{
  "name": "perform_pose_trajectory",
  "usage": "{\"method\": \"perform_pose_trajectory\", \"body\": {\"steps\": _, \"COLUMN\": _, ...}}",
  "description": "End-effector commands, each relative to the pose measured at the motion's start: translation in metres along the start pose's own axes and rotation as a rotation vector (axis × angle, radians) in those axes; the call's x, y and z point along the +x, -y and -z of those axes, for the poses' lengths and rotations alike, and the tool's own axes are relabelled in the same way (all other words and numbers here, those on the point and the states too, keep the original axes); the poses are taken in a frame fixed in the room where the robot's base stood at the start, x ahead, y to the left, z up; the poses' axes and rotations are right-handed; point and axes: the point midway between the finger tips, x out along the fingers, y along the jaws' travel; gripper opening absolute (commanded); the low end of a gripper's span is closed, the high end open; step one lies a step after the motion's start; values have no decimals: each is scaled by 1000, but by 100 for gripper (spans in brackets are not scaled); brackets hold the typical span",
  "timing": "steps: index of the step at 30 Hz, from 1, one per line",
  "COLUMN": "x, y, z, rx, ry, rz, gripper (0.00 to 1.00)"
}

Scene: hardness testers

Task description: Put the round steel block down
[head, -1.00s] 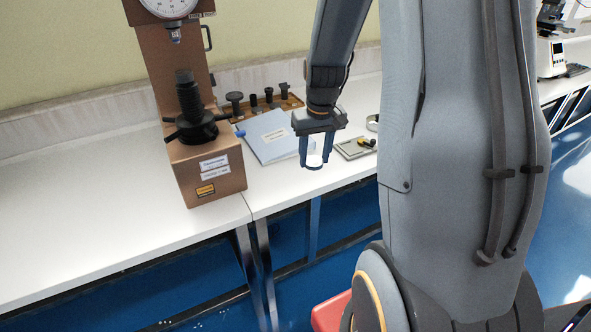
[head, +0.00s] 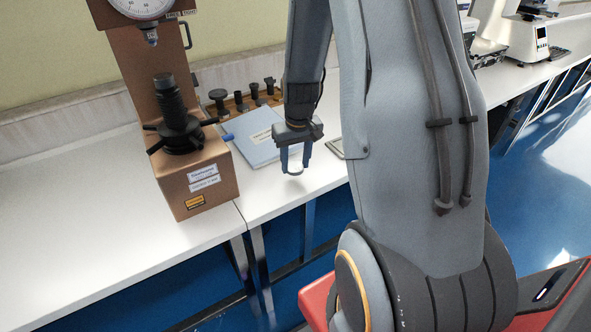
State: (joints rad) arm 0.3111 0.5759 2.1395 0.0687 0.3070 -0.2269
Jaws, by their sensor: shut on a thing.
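My gripper (head: 295,158) points down in the head view, just right of the brown hardness tester and over the front part of the white bench. It is shut on the round steel block (head: 295,172), which shows only as a small pale disc edge between the fingertips. The block appears to be held above the bench. The exact gap below it cannot be told.
The brown tester (head: 205,180) with its dial stands left of my gripper. A blue folder (head: 250,137) lies behind the gripper, and a wooden rack (head: 240,105) of dark fittings behind that. The white bench (head: 80,215) is clear at left. Other instruments (head: 528,38) stand far right.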

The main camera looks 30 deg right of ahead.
Motion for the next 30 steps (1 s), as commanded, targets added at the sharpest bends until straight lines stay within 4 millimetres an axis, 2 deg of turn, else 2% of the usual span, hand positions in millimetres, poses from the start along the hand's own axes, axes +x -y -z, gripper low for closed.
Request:
{"method": "perform_pose_trajectory", "body": {"steps": 3, "x": 16, "y": 0, "z": -3, "rx": 1, "ry": 3, "rz": 1, "gripper": 8}}
{"method": "perform_pose_trajectory", "body": {"steps": 8, "x": 31, "y": 0, "z": -5, "rx": 1, "ry": 2, "rz": 0, "gripper": 8}}
{"method": "perform_pose_trajectory", "body": {"steps": 21, "x": 37, "y": 0, "z": -5, "rx": 1, "ry": 1, "rz": 0, "gripper": 8}}
{"method": "perform_pose_trajectory", "body": {"steps": 22, "x": 37, "y": 0, "z": -5, "rx": 1, "ry": 1, "rz": 0, "gripper": 48}}
{"method": "perform_pose_trajectory", "body": {"steps": 24, "x": 36, "y": 0, "z": -5, "rx": 1, "ry": 1, "rz": 0, "gripper": 60}}
{"method": "perform_pose_trajectory", "body": {"steps": 25, "x": 36, "y": 0, "z": -5, "rx": 1, "ry": 1, "rz": 0, "gripper": 62}}
{"method": "perform_pose_trajectory", "body": {"steps": 30, "x": 36, "y": 0, "z": -5, "rx": 1, "ry": 1, "rz": 0, "gripper": 62}}
